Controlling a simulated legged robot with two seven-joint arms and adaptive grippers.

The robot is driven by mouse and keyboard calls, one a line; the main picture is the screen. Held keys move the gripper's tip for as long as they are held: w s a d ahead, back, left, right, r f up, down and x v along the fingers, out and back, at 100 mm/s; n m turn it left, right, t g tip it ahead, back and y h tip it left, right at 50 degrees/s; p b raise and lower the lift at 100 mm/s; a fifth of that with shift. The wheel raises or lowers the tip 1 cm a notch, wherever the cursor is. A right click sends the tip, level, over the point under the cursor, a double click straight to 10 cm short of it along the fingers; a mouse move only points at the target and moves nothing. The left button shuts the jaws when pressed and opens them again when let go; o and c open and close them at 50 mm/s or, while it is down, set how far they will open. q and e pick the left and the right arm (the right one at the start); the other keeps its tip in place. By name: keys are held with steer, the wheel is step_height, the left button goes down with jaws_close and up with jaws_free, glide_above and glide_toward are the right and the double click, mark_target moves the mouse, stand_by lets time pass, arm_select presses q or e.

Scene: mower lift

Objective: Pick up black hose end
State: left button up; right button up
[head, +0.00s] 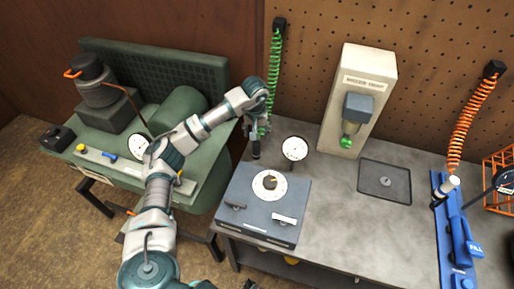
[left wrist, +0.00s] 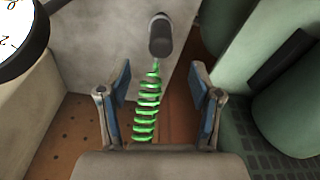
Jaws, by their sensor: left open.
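The black hose end (head: 256,150) hangs at the bottom of a green coiled hose (head: 276,62) fixed to the pegboard. In the left wrist view, the black hose end (left wrist: 160,36) shows beyond my fingertips, and the green coil (left wrist: 147,105) runs down the picture between my two fingers. My left gripper (head: 254,122) is just above the hose end in the head view; its open blue-padded fingers also show in the left wrist view (left wrist: 158,82). I cannot tell whether the fingers touch the coil. My right gripper is not in view.
A blue-grey box with a dial (head: 262,205) and a round white gauge (head: 295,149) stand close by on the grey bench (head: 335,215). A green machine (head: 180,108) stands left. A beige stand (head: 355,95) and an orange coiled hose (head: 472,115) are right.

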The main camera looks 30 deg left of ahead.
mark_target(257, 143)
arm_select(q)
steer(key=f, duration=0.5)
steer(key=shift+w+a+f, duration=0.2)
steer(key=shift+w+f, duration=0.05)
steer(key=shift+w, duration=0.05)
steer(key=f, duration=0.4)
steer(key=shift+w+a+f, duration=0.15)
steer(key=shift+w+f, duration=0.15)
steer(key=shift+f, duration=0.2)
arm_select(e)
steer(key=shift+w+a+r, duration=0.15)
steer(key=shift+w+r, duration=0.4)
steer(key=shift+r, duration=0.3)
arm_select(q)
steer(key=c, duration=1.2)
steer(key=shift+r, duration=0.1)
jaws_close()
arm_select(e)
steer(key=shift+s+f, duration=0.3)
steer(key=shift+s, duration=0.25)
